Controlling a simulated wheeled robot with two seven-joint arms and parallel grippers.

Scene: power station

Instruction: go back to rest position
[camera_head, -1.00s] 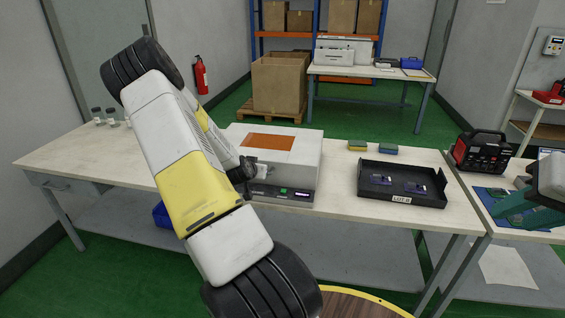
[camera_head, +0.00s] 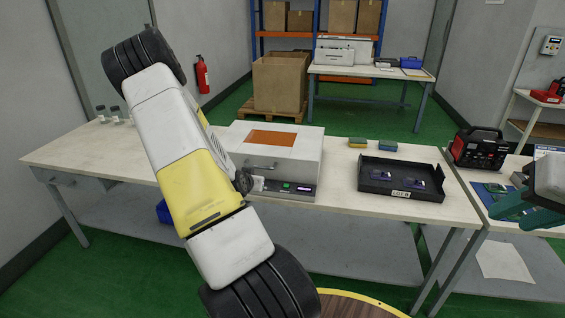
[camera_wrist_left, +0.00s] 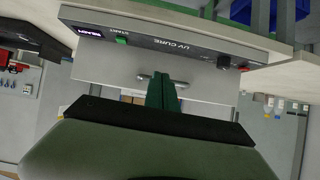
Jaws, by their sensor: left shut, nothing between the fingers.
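My left gripper (camera_wrist_left: 163,92) shows in the left wrist view with its green fingers shut and empty. Behind its fingers is the front of the white UV cure box (camera_wrist_left: 135,75) with its handle; I cannot tell the gap between them. In the head view my left arm reaches across the left of the table and hides much of that gripper. The UV cure box (camera_head: 300,150), with an orange window on top, sits closed on the table. My right gripper (camera_head: 522,207) has teal fingers at the right edge, partly cut off; its opening is unclear.
A black tray (camera_head: 385,196) with small parts lies on the long table (camera_head: 335,205). Yellow and blue blocks (camera_head: 372,145) stand behind it. A black and red machine (camera_head: 478,149) stands on the right table. Small bottles (camera_head: 110,115) are at the far left.

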